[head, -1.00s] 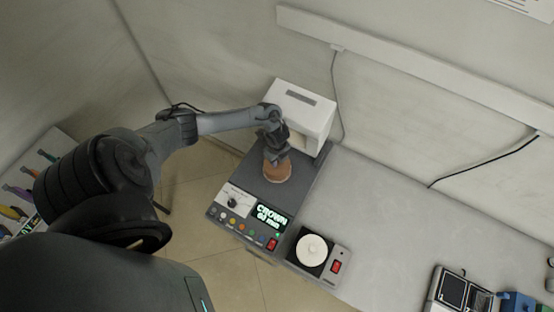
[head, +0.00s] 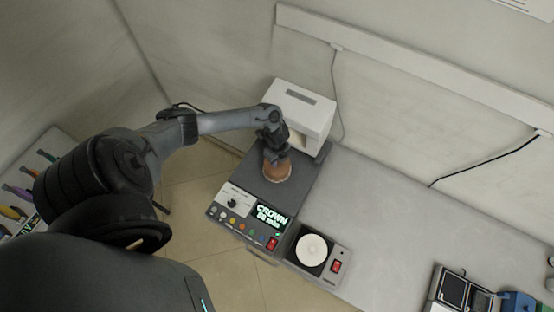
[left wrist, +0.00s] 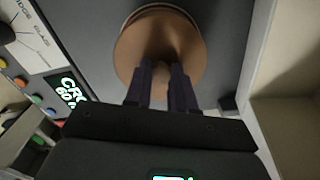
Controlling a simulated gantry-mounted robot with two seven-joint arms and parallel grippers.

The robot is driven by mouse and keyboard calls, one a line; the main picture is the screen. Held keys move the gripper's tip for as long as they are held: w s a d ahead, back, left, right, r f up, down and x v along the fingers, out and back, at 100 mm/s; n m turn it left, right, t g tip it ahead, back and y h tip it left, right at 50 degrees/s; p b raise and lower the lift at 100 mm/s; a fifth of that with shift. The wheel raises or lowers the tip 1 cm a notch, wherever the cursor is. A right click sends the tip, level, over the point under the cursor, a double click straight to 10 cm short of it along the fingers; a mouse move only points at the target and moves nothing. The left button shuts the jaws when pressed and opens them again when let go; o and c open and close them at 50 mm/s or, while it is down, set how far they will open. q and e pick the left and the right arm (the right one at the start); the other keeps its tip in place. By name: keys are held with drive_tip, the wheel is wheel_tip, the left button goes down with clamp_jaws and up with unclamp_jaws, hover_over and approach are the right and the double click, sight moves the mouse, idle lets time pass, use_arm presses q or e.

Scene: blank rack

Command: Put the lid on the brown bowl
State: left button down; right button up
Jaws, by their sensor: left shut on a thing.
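My left gripper (head: 277,157) points down over a brown round lid (head: 284,173) on the dark grey top of the control unit. In the left wrist view its two fingers (left wrist: 162,78) are shut on the knob at the middle of the lid (left wrist: 133,48). A thin pale and reddish rim (left wrist: 150,9) shows past the lid's far edge, in line with a bowl beneath it. The lid hides most of what is under it, so I cannot tell whether it is fully seated. My right gripper is not in view.
A white box-shaped machine (head: 303,105) stands right behind the lid. The control panel (head: 240,205) has a lit display, knob and coloured buttons. A small unit with a white disc (head: 311,250) stands in front.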

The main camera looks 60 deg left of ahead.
use_arm(q)
drive_tip(key=shift+f, duration=0.1)
idle(0.3)
drive_tip(key=shift+c, duration=2)
unclamp_jaws()
drive_tip(key=shift+r+p, duration=3.35)
drive_tip(key=shift+r, duration=0.2)
drive_tip(key=shift+s+f, duration=0.1)
